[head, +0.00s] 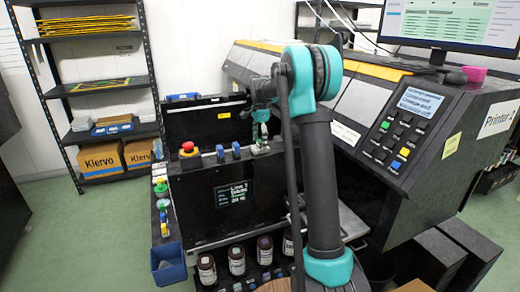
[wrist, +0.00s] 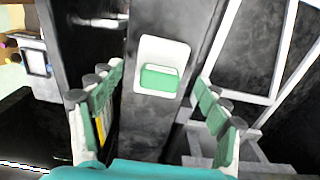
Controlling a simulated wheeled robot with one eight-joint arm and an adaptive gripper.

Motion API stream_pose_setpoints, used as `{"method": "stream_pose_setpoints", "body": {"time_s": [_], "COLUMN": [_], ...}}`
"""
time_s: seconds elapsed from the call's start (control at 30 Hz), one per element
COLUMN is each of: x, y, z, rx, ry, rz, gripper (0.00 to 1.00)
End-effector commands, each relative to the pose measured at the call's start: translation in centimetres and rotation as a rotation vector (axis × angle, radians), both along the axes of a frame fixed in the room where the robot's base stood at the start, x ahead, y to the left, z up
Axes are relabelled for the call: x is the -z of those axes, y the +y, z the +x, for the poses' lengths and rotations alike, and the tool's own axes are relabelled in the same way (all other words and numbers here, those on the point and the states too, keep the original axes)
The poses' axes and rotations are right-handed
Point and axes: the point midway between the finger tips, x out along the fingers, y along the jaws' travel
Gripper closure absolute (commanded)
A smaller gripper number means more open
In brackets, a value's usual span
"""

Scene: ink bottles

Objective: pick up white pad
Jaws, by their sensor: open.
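A white pad (wrist: 145,48) with rounded corners lies on a dark narrow surface, with a green block (wrist: 159,78) on its lower part. I cannot tell whether the block is fixed to the pad. My gripper (wrist: 160,82) is open in the wrist view, its green-padded fingers on either side of the pad, with nothing between them in grasp. In the head view my gripper (head: 261,125) is small and partly hidden by my arm, just above the top edge of the dark machine. The pad is not clear in the head view.
A red stop button (head: 187,148) and blue knobs stand along the machine's top edge. Ink bottles (head: 237,260) stand below. A blue bin (head: 168,264) hangs at the left. The large printer (head: 375,125) and monitor (head: 460,22) are at the right. Floor at left is free.

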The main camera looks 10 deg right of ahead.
Motion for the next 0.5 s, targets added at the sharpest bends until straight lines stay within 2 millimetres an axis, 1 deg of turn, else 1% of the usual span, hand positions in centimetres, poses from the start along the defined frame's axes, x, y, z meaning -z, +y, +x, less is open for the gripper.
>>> {"method": "stream_pose_setpoints", "body": {"time_s": [0.03,0.13,0.37,0.4,0.5], "x": [0.63,1.37,1.58,1.57,1.56], "y": [-0.04,-0.04,-0.03,-0.03,-0.03], "z": [-0.01,-0.04,-0.04,-0.04,-0.04], "rx": [0.0,0.0,0.0,0.0,0.0], "ry": [0.0,0.0,0.0,0.0,0.0], "rz": [0.0,0.0,0.0,0.0,0.0], "gripper": [0.24,0.24,0.24,0.25,0.38]}}
